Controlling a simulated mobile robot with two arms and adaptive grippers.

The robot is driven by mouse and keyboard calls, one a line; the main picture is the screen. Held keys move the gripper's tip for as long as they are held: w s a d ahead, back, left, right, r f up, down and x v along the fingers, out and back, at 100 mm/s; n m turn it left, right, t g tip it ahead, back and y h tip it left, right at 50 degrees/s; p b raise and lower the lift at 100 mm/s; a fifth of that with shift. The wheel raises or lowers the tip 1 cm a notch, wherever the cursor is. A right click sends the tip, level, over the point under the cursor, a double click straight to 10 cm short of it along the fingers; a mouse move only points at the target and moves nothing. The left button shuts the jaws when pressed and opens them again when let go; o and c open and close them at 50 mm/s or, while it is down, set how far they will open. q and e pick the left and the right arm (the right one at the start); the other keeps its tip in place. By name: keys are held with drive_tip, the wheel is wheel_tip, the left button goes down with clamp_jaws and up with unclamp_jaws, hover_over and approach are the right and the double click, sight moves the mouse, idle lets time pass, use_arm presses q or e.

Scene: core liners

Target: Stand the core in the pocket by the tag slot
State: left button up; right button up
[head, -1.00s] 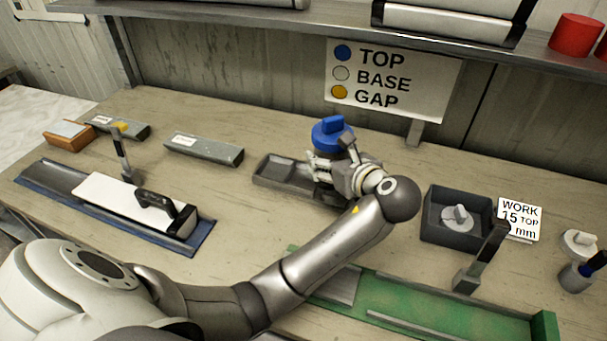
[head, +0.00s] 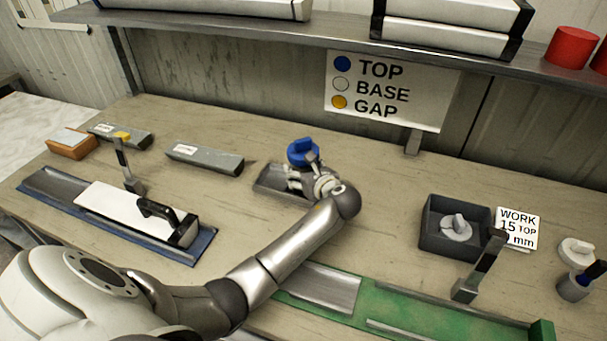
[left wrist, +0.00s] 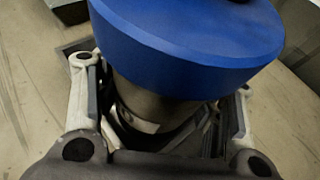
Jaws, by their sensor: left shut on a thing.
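A core with a blue cap (head: 303,152) stands roughly upright in my left gripper (head: 308,180). In the left wrist view the blue cap (left wrist: 190,45) fills the top, and the grey core body (left wrist: 150,105) lies between the two fingers, which are closed around it. A dark grey tray (head: 266,188) with a recess lies under and left of the gripper. The core's lower end and the tray's right part are hidden by the gripper, so I cannot tell whether the core touches the tray. I cannot make out the tag slot. My right gripper is out of view.
A dark box (head: 432,238) holding a grey knobbed disc stands right, beside a WORK 15 TOP mm card (head: 518,227). A green trough (head: 400,303) lies in front. Left are a blue mat (head: 50,195) with a white liner, and grey blocks (head: 205,158). A sign (head: 390,118) stands behind.

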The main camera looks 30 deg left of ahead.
use_arm(q)
drive_tip(key=shift+f, duration=0.65)
drive_tip(key=shift+d, duration=0.1)
drive_tip(key=o, duration=1.2)
drive_tip(key=shift+f, duration=0.15)
drive_tip(key=o, duration=0.3)
drive_tip(key=shift+d, duration=0.1)
drive_tip(key=v, duration=1.2)
drive_tip(key=shift+b, duration=0.3)
